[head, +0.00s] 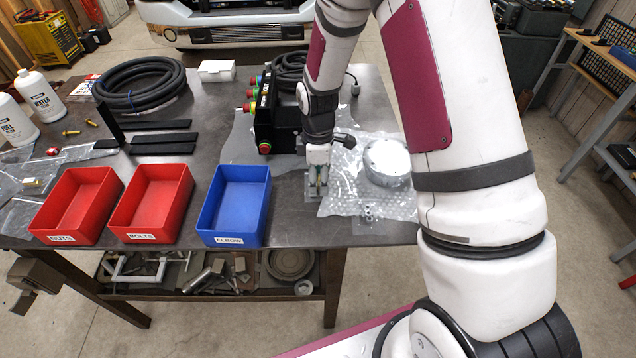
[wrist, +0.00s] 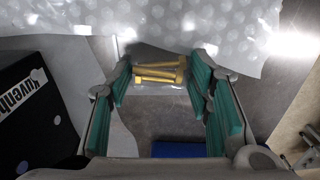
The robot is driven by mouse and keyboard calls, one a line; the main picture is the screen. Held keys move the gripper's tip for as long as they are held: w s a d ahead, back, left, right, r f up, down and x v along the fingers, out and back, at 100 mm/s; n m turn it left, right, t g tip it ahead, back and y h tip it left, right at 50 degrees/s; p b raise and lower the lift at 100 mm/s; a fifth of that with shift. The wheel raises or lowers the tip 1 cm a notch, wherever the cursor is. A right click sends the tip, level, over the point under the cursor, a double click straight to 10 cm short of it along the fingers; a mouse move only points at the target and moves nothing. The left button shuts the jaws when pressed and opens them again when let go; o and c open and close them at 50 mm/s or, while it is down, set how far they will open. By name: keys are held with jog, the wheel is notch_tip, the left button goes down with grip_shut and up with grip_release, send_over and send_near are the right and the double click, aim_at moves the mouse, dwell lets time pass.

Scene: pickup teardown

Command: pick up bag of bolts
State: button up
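The bag of bolts shows in the wrist view as several brass-coloured bolts (wrist: 160,73) in a clear bag on the grey table. My gripper (wrist: 163,68) is open, with its green-padded fingers on either side of the bolts. The bolts lie near the fingertips, and a gap shows between them and the pads. I cannot tell how high the fingertips are above the table. In the head view my gripper (head: 317,181) points down at the table's front part, right of the blue bin, and mostly hides the bag.
Bubble wrap with a round metal part (head: 387,160) lies right of my gripper. A black control box (head: 277,118) with coloured buttons stands to its left. Front left are the blue ELBOW bin (head: 235,240), red BOLTS bin (head: 140,238) and red NUTS bin (head: 61,239).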

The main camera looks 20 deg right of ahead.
jog(key=c, duration=0.3)
jog(key=shift+c, duration=0.2)
